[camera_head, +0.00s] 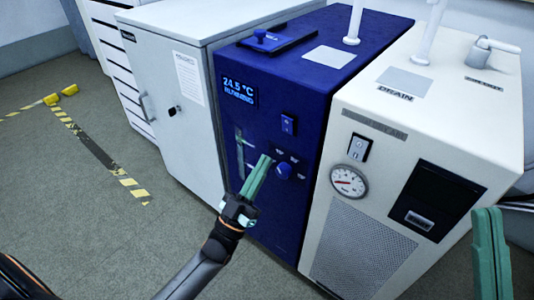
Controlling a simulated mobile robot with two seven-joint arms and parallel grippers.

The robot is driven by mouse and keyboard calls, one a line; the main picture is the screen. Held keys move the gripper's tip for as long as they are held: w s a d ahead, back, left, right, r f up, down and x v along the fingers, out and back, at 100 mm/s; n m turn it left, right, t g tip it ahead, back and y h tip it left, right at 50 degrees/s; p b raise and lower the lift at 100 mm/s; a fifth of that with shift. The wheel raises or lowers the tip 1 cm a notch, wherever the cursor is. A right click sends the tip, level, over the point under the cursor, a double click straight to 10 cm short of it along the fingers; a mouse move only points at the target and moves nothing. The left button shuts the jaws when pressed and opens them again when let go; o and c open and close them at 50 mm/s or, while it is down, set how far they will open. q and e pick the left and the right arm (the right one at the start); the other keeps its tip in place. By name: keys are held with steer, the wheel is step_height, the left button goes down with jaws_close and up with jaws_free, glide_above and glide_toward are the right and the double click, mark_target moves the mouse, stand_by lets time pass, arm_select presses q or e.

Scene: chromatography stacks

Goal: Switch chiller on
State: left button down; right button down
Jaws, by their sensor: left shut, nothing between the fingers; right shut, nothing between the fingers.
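The blue unit (270,205), which I take for the chiller, stands in the middle. Its display (239,91) reads 24.5 °C and what looks like RUNNING. A rocker switch (289,124) is on its front at the upper right, and a round blue knob (284,170) is below that. My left gripper (265,160) is shut and empty, with its green fingertips in front of the panel, just left of the knob and below the switch. I cannot tell whether they touch the panel. My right gripper (488,212) is shut and empty at the lower right, in front of the white unit.
The white unit (365,240) on the right has its own rocker switch (359,147), a dial gauge (348,182) and a dark panel (437,200). A grey cabinet (185,130) stands left of the blue unit. Open floor (80,220) with yellow-black tape lies at left.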

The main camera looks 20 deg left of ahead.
arm_select(q)
steer(key=w+f+v, duration=0.1)
steer(key=v, duration=0.5)
steer(key=shift+s+f, duration=0.2)
steer(key=shift+f, duration=0.1)
arm_select(e)
steer(key=shift+w+d+f, duration=0.1)
steer(key=shift+w, duration=0.15)
